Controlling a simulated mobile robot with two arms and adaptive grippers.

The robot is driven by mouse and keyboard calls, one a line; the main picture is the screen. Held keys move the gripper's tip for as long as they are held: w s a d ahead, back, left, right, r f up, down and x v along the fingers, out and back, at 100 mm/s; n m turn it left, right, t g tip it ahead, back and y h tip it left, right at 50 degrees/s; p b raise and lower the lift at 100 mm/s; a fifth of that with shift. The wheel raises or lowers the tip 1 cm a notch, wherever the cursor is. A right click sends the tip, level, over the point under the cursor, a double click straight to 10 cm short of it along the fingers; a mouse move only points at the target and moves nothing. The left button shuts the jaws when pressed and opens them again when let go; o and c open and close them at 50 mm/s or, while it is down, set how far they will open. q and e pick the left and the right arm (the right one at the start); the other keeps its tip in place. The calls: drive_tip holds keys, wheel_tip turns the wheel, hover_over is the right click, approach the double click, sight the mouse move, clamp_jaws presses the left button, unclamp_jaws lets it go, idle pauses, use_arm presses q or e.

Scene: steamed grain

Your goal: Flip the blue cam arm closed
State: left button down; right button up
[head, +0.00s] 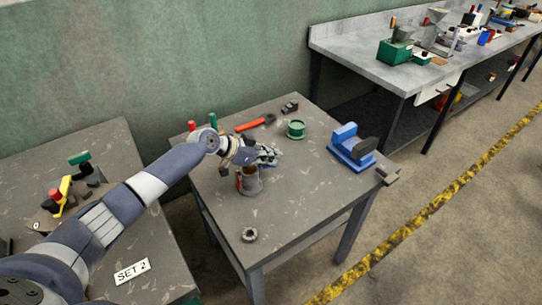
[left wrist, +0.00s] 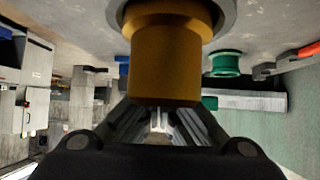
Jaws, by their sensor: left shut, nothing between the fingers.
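A grey cam coupling (head: 250,186) stands upright on the middle table, with a red arm (head: 238,181) on its left side. A brass-coloured fitting (head: 251,172) sits in its top; in the left wrist view the fitting (left wrist: 167,60) fills the upper middle, with a grey rim around it. I cannot make out the blue cam arm in either view; my gripper may hide it. My left gripper (head: 268,156) is shut and empty, just behind and above the coupling. Its fingers (left wrist: 158,125) show partly behind the fitting in the left wrist view. My right gripper is not in view.
A blue vise (head: 351,150) is at the table's right edge. A small grey ring (head: 249,235) lies in front. The table's right front is clear. A side table (head: 110,150) stands left.

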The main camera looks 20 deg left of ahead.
use_arm(q)
drive_tip(key=shift+y+p, duration=0.3)
